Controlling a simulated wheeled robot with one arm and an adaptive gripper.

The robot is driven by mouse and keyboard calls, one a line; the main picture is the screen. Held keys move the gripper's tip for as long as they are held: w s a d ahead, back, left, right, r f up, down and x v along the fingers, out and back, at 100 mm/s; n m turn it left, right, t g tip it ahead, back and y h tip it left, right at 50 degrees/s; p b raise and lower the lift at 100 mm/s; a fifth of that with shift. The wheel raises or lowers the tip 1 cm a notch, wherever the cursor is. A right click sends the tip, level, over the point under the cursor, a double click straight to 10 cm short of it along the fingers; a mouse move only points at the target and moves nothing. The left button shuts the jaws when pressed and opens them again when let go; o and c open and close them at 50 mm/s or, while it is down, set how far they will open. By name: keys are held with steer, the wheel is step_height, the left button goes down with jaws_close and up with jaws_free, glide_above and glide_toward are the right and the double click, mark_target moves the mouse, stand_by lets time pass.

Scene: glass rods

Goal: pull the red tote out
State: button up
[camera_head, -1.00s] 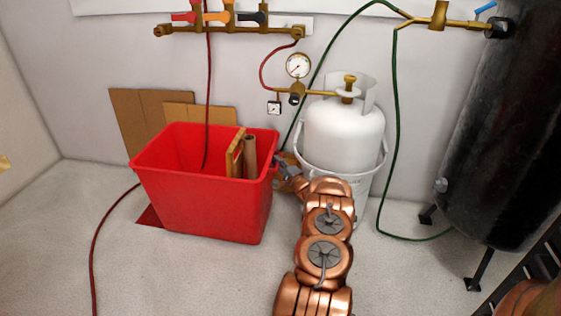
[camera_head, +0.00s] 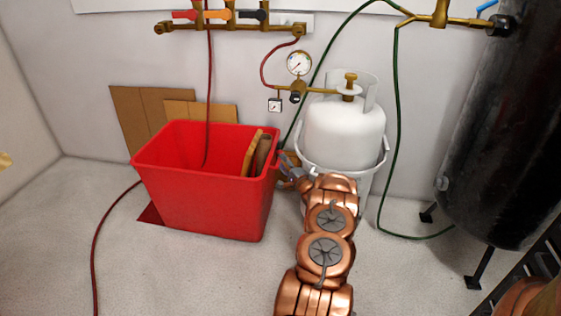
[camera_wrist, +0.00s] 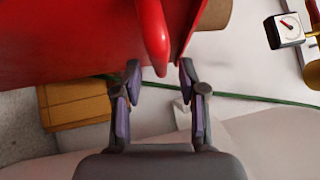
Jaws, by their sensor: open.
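The red tote (camera_head: 205,205) stands on the floor near the wall, left of the white gas cylinder. It holds a wooden board (camera_head: 252,152) and a brown tube (camera_head: 263,154) leaning at its right end. In the wrist view, the tote's red wall (camera_wrist: 70,38) fills the upper left, and a red handle or rim part (camera_wrist: 154,35) reaches down near the fingers. My gripper (camera_wrist: 160,72) is open, its two fingers on either side of that part's lower end. In the head view, my gripper (camera_head: 287,165) is at the tote's right end, partly hidden.
The white gas cylinder (camera_head: 345,130) stands in a white bucket close to my arm. A green hose (camera_head: 396,130) and a black tank (camera_head: 500,140) are to the right. Cardboard (camera_head: 140,115) leans on the wall. The floor at front left is clear except for a red hose (camera_head: 100,235).

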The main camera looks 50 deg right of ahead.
steer(key=v, duration=0.9)
steer(key=shift+s, duration=0.4)
steer(key=shift+a, duration=0.15)
